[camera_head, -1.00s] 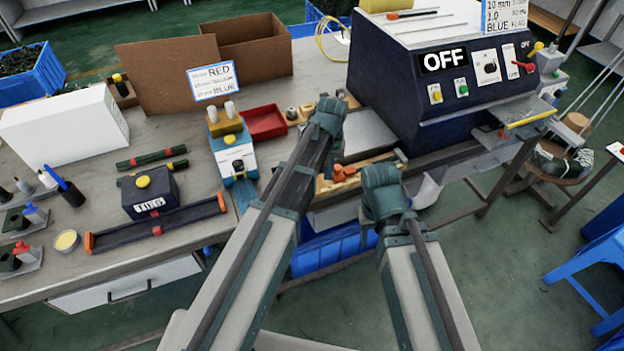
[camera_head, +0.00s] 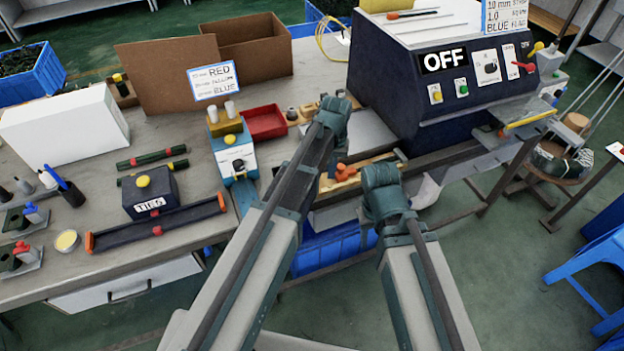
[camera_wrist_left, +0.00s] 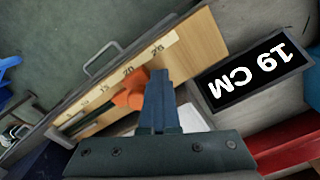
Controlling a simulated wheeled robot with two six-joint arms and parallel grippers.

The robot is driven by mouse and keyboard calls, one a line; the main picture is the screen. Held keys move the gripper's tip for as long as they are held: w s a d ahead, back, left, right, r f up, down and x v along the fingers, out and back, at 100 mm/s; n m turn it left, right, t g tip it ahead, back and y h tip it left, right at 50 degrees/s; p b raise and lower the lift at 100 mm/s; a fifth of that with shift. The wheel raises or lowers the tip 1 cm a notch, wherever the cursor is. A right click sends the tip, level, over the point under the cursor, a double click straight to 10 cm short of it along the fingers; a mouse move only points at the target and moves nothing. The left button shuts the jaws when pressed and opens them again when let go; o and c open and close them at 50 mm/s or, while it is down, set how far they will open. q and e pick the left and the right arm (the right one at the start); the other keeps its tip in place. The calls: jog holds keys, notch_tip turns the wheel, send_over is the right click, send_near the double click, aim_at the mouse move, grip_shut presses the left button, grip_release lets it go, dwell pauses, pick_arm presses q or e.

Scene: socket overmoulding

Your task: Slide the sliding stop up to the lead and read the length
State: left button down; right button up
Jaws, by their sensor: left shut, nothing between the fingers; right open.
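The wooden measuring board (camera_wrist_left: 185,50) fills the upper left of the left wrist view, with numbers such as 20 and 25. It also shows in the head view (camera_head: 375,168), partly behind my arms. The orange sliding stop (camera_wrist_left: 131,92) sits on the board near the 20; it shows in the head view too (camera_head: 346,173). My left gripper (camera_wrist_left: 159,78) is shut and empty, its fingertips right beside the stop. A black display (camera_wrist_left: 256,75) reads 19 CM. My right gripper (camera_head: 383,195) is open by the board's front edge, its fingers mostly hidden.
A dark machine marked OFF (camera_head: 440,85) stands behind and right of the board. A red tray (camera_head: 265,122) and a blue-and-yellow device (camera_head: 236,158) stand to the left. A blue crate (camera_head: 335,248) is below the table edge.

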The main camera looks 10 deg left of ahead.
pick_arm(q)
jog(key=shift+a, duration=0.1)
jog(key=shift+s+a, duration=0.35)
jog(key=shift+a, duration=0.05)
jog(key=shift+r, duration=0.15)
notch_tip(320, 180, up, 7)
jog(key=p, duration=0.7)
jog(key=shift+s, duration=0.1)
dwell(0.3)
jog(key=s+d+m, duration=0.1)
jog(key=s+m, duration=0.1)
jog(key=s, duration=0.7)
jog(key=s+d+m+y, duration=0.1)
jog(key=s+d+m, duration=0.1)
jog(key=s, duration=0.8)
jog(key=shift+m, duration=0.3)
